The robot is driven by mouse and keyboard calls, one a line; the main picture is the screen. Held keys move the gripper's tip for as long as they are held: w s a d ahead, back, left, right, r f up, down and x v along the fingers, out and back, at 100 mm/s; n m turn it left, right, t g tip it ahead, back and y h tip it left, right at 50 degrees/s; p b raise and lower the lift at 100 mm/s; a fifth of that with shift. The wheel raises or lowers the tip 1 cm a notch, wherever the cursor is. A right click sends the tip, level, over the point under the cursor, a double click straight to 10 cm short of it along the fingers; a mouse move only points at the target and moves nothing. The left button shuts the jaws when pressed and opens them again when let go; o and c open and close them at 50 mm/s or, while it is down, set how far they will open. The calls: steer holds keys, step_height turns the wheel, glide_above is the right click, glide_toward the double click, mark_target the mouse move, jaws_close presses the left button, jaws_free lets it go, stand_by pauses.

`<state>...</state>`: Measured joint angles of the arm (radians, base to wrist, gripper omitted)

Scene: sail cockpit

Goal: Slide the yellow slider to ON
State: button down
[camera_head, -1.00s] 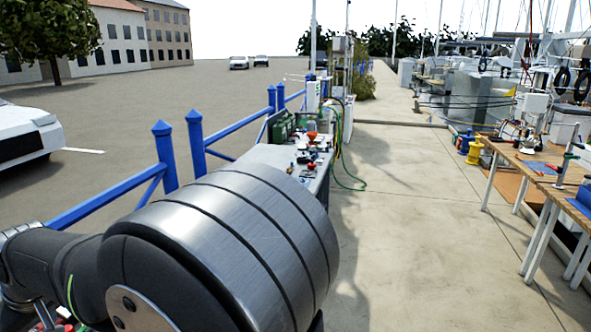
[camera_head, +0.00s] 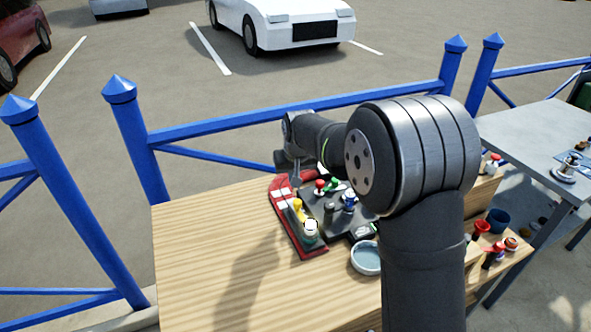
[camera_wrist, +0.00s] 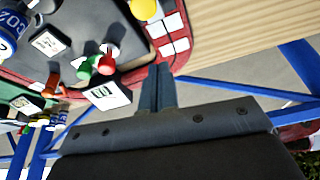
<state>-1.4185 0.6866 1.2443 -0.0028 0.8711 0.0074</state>
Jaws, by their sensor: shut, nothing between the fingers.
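The yellow slider knob (camera_head: 297,205) stands on a red-edged panel (camera_head: 312,254) with white label squares, on the wooden table. In the wrist view the yellow knob (camera_wrist: 144,9) is cut off by the top edge, with white squares beside and below it. My gripper (camera_wrist: 160,68) is shut and empty, its thin fingertips at the panel's red border, apart from the knob in the picture. In the head view my gripper (camera_head: 295,180) shows small at the panel's far end. The ON marking is too small to read.
Near the yellow knob are red (camera_wrist: 105,64) and green (camera_wrist: 84,70) knobs and a blue CO2 item (camera_wrist: 8,35). A blue-grey bowl (camera_head: 367,258) stands right of the panel. Blue railings (camera_head: 290,112) run behind the table (camera_head: 200,260). The table's left part is bare.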

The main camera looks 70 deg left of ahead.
mark_target(299, 202)
steer(key=x, duration=0.4)
steer(key=shift+f, duration=0.1)
steer(key=shift+s+d, duration=0.15)
steer(key=shift+d, duration=1)
steer(key=shift+s+d, duration=0.15)
steer(key=shift+d, duration=0.65)
steer(key=shift+d, duration=0.1)
steer(key=shift+d, duration=0.8)
steer(key=shift+s+d+f, duration=0.1)
steer(key=shift+d+f, duration=0.15)
steer(key=shift+d, duration=0.25)
steer(key=shift+a, duration=0.15)
steer(key=a, duration=0.3)
steer(key=a+r, duration=0.1)
steer(key=shift+w+a, duration=0.4)
steer(key=v, duration=1)
